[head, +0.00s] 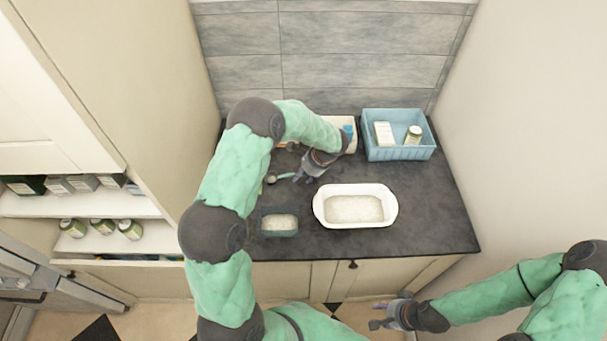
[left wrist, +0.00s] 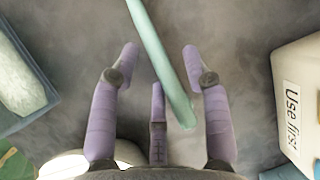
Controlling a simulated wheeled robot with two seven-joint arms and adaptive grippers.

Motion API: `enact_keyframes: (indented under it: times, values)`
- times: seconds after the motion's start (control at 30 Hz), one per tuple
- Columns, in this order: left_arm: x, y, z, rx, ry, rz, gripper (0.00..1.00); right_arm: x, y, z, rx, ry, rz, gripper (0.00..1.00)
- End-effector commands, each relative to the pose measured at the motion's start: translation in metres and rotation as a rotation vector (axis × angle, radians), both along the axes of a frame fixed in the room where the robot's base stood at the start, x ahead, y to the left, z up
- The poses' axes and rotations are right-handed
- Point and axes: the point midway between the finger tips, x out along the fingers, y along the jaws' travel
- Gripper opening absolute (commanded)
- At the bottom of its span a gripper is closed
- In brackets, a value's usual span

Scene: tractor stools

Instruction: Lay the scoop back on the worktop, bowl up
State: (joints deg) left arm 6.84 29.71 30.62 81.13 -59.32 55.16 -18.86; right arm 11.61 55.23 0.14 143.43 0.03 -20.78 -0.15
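The pale green scoop is at the left of the worktop, its bowl (head: 270,179) pointing left and its handle reaching my left gripper (head: 299,177). In the left wrist view the handle (left wrist: 160,60) runs down between the fingertips of my left gripper (left wrist: 165,65). The fingers stand apart with gaps beside the handle. The bowl is outside that view, and I cannot tell which way it faces. The scoop appears to lie on the dark worktop (head: 430,225). My right gripper (head: 376,315) is open and empty, low in front of the cabinet.
A small dark tub (head: 279,234) and a white dish (head: 320,210) hold white grains near the front. A white bin (head: 352,125) labelled "Use first" stands behind my left gripper. A blue bin (head: 400,153) holds a carton and jar. The right worktop is clear.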

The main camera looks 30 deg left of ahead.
Motion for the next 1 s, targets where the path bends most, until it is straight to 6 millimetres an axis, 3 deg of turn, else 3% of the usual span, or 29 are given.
enact_keyframes:
  times: [0.27,0.8,1.0]
  values:
    - [0.001,-0.001,0.006,0.0,-0.001,-0.001,0.47,0.0,0.0,0.004,0.0,0.0,0.0,0.4]
    - [0.006,-0.042,0.093,0.0,-0.003,-0.002,0.47,0.0,0.0,0.01,0.0,0.0,0.0,0.4]
    - [0.007,-0.049,0.109,-0.001,-0.001,0.0,0.47,0.0,0.0,0.011,0.0,0.0,0.0,0.4]
